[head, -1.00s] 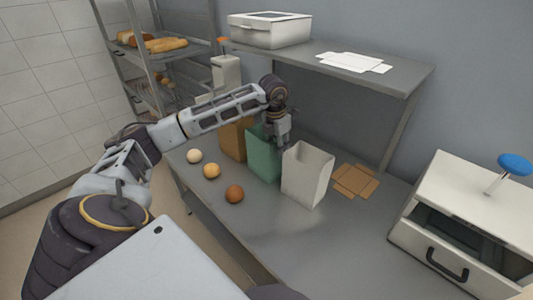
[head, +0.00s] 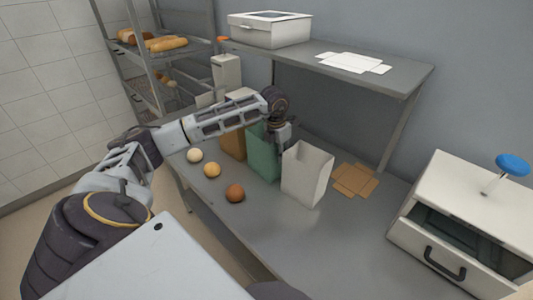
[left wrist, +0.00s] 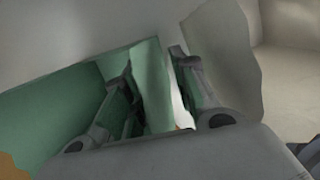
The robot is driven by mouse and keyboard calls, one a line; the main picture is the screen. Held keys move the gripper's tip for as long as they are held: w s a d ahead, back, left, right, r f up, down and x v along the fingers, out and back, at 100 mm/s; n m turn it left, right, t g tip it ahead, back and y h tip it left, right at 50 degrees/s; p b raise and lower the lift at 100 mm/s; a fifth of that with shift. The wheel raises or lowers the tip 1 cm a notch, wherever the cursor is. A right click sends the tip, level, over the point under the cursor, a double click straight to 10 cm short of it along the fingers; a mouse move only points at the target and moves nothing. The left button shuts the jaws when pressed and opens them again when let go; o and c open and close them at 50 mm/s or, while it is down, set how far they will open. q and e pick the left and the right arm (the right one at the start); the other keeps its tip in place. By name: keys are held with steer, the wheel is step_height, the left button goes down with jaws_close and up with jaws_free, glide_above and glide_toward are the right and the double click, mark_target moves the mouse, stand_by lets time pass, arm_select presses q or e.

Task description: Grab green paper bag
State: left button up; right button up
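The green paper bag (head: 262,158) stands upright and open on the table, between a brown bag and a white bag. My left gripper (head: 283,144) is at the bag's upper right side, pointing down. In the left wrist view, the left gripper (left wrist: 154,65) has its two fingers apart, one on each side of a wall of the green bag (left wrist: 150,85). A gap shows between that wall and the right-hand finger, so the gripper is not closed on it. In the head view the fingertips are partly hidden behind the white bag. My right gripper is not in view.
The white bag (head: 307,175) stands close to the right, the brown bag (head: 232,143) to the left. Several round buns (head: 211,170) lie in front. A flat brown carton (head: 355,180) lies at right. A raised shelf (head: 395,82) overhangs the back.

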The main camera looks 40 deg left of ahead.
arm_select(q)
steer(key=shift+f, duration=0.25)
stand_by(0.4)
steer(key=shift+c, duration=0.3)
jaws_close()
